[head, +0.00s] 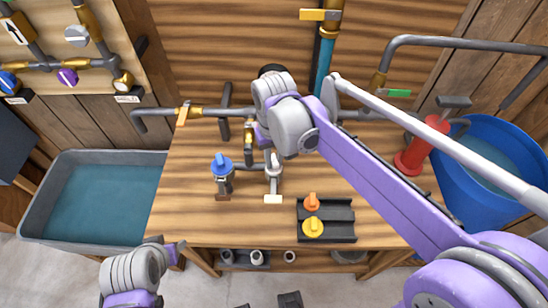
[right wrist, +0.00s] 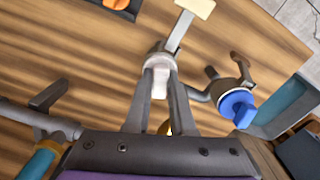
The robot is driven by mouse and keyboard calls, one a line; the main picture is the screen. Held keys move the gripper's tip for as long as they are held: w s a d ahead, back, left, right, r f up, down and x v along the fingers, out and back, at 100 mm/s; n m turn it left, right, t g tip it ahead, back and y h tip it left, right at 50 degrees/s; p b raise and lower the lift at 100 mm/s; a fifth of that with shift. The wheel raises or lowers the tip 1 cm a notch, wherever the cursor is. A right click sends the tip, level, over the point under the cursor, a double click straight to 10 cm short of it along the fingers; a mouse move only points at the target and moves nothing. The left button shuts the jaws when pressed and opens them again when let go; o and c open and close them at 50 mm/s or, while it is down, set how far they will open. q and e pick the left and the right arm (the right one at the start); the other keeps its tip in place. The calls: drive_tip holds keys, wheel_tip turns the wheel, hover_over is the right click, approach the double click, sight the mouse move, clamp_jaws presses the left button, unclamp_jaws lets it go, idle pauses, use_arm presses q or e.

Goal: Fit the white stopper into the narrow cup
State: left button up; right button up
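The white stopper (right wrist: 160,84) is between the fingertips of my right gripper (right wrist: 161,78), which is shut on it. In the head view my right gripper (head: 272,166) points down at the narrow cup (head: 274,185), a grey metal pipe end with a cream tag (head: 273,199). In the right wrist view the stopper is at the mouth of the narrow cup (right wrist: 157,60). I cannot tell how deep it sits. My left gripper (head: 178,252) is low at the left, in front of the bench, away from the cups; its opening is unclear.
A blue stopper (head: 221,162) sits on a neighbouring cup to the left. A dark tray (head: 340,231) holds an orange stopper (head: 312,202) and a yellow stopper (head: 313,228). A water tub (head: 55,157) stands left; a blue barrel (head: 520,200) and red pump (head: 425,147) stand right.

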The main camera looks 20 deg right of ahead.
drive_tip(key=o, duration=0.5)
drive_tip(key=shift+r, duration=0.1)
wheel_tip(320, 180, up, 11)
drive_tip(key=shift+f+p, duration=0.2)
drive_tip(key=shift+p, duration=0.2)
drive_tip(key=s+d+f+t, duration=0.1)
drive_tip(key=s+d+f, duration=0.1)
drive_tip(key=s+f, duration=0.2)
drive_tip(key=s+d+f+t, duration=0.2)
drive_tip(key=s+f, duration=0.3)
drive_tip(key=f, duration=0.1)
drive_tip(key=s+d+f+t, duration=0.2)
drive_tip(key=s+f, duration=0.3)
drive_tip(key=shift+d+f+m, duration=0.25)
drive_tip(key=shift+d+m, duration=0.05)
drive_tip(key=shift+m, duration=0.1)
